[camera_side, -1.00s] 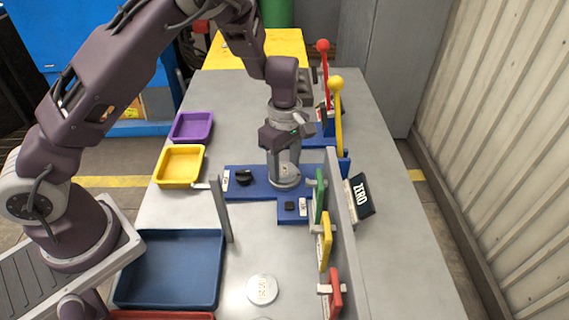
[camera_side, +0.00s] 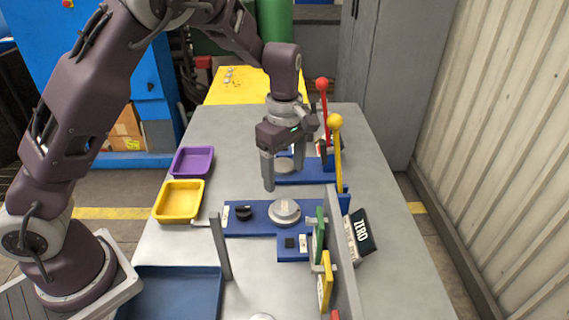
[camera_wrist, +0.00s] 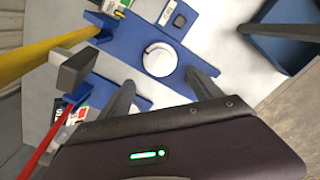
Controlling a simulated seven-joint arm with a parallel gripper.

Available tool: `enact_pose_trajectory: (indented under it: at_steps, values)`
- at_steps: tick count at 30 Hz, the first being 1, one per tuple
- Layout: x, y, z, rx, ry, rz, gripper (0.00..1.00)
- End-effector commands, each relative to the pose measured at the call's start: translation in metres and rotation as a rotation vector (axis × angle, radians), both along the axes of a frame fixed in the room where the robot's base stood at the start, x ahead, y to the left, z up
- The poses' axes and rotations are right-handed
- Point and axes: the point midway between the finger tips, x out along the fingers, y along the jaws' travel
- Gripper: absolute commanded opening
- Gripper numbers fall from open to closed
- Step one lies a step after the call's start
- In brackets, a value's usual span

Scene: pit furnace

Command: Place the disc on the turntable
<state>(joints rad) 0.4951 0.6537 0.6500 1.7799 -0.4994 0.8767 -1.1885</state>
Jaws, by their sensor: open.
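The turntable (camera_side: 285,216) is a round grey platform on a blue base (camera_side: 262,222) mid-table. A pale disc (camera_wrist: 160,58) with a small dark mark appears to lie flat on it in the wrist view; its edge is hard to separate from the platform. My gripper (camera_side: 283,180) is open and empty, raised above and just behind the turntable. In the wrist view its two fingers (camera_wrist: 163,90) are spread apart, clear of the disc. Another pale disc (camera_side: 262,317) is mostly cut off by the bottom edge of the side view.
A second blue station (camera_side: 310,175) with red and yellow levers (camera_side: 338,155) stands behind. A grey divider (camera_side: 343,265) with coloured flaps runs along the right. Yellow (camera_side: 180,200) and purple (camera_side: 192,162) trays and a blue bin (camera_side: 170,290) are left. A post (camera_side: 221,248) stands near the bin.

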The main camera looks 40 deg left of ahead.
Motion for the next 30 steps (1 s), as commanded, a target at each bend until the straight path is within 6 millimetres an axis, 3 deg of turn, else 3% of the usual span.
enact_pose_trajectory:
  at_steps: [4,11,14,17,19,22,24,27,30]
  values:
    - [0.0,0.0,0.022,0.0,-0.001,-0.002,0.74]
    - [-0.001,0.0,0.028,-0.003,-0.001,-0.005,0.74]
    - [-0.014,0.001,0.05,-0.047,-0.022,-0.08,0.74]
    - [-0.051,0.003,0.095,-0.119,-0.093,-0.293,0.74]
    - [-0.089,0.005,0.128,-0.139,-0.172,-0.503,0.74]
    - [-0.15,0.009,0.162,-0.08,-0.298,-0.837,0.74]
    - [-0.191,0.012,0.172,0.022,-0.366,-1.066,0.74]
    - [-0.235,0.017,0.17,0.199,-0.404,-1.322,0.74]
    - [-0.258,0.022,0.163,0.331,-0.396,-1.471,0.74]
